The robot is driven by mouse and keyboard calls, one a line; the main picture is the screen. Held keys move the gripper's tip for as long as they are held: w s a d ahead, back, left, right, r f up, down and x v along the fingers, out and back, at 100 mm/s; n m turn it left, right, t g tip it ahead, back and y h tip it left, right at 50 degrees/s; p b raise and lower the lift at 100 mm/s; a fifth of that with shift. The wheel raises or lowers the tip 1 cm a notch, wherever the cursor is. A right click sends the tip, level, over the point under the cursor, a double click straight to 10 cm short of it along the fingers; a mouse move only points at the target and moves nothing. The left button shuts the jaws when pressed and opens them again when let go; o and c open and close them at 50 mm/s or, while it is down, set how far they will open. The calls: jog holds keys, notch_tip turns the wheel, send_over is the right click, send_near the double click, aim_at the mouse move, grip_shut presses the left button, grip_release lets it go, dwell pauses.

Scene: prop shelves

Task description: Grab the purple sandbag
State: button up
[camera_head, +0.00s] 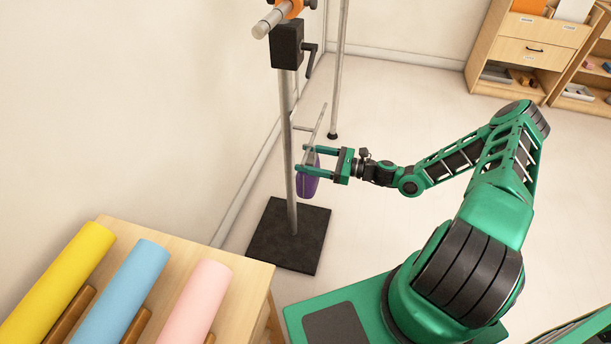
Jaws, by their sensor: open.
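The purple sandbag (308,184) hangs beside the upright metal pole of a stand, low on a thin metal rod or hanger. My gripper (306,160) reaches in from the right with its two green fingers apart, one toward the far side and one toward the near side of the sandbag's upper part. The fingers overlap the sandbag in the picture. I cannot tell whether they touch it. The sandbag's upper part is partly hidden by the fingers.
The stand's pole (288,120) rises from a black square base (289,236), with a black clamp (287,46) above. A second thin pole (338,70) stands behind. A wooden table (240,272) with yellow, blue and pink rolls is at lower left. Wooden drawers (520,52) stand far right.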

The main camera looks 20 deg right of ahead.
grip_shut()
jog(key=shift+r, duration=0.15)
jog(key=shift+r, duration=0.15)
